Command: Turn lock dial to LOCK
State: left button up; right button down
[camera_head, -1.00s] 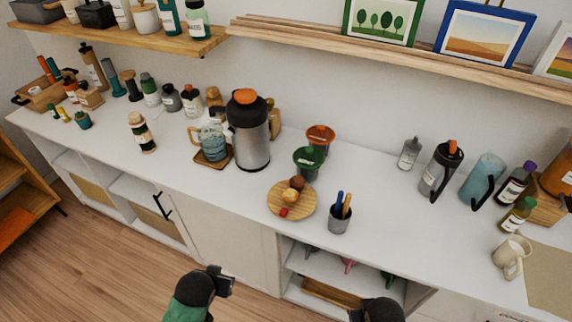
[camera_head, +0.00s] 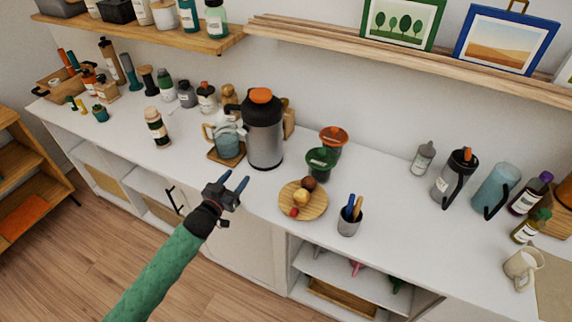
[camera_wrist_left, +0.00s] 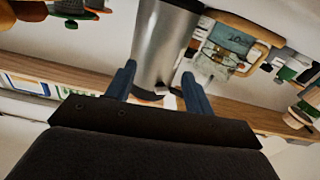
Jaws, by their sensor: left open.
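The large steel airpot (camera_head: 264,135) stands upright on the counter, with a black top and an orange cap (camera_head: 261,95). I cannot make out any dial marking or the word LOCK on it. My left gripper (camera_head: 234,183) is open and empty in front of the counter edge, below and left of the airpot, apart from it. In the left wrist view, the airpot's steel body (camera_wrist_left: 165,45) appears upside down beyond the two open blue fingers (camera_wrist_left: 158,85). My right gripper is not in view.
A glass mug (camera_head: 228,145) on a wooden coaster stands close left of the airpot. A round wooden board (camera_head: 318,208) with small food items, green and orange drippers (camera_head: 321,160) and a pen cup (camera_head: 349,222) stand to its right. A shelf (camera_head: 400,62) runs above.

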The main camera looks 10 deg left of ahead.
aim_at(239, 132)
pick_arm(q)
jog(key=w+a+r+m+h, duration=0.5)
jog(key=w+r+h, duration=0.1)
jog(key=r+h, duration=0.15)
jog(key=shift+h, duration=0.45)
jog(key=p+x, duration=0.3)
jog(key=x, duration=0.3)
jog(key=shift+w+d+f, duration=0.1)
jog(key=shift+d+f, duration=0.1)
jog(key=shift+w+d+p, duration=0.35)
jog(key=shift+w+p, duration=0.05)
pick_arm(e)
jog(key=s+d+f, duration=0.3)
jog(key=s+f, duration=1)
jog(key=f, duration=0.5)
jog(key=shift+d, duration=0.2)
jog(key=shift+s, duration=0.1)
pick_arm(q)
jog(key=c, duration=1)
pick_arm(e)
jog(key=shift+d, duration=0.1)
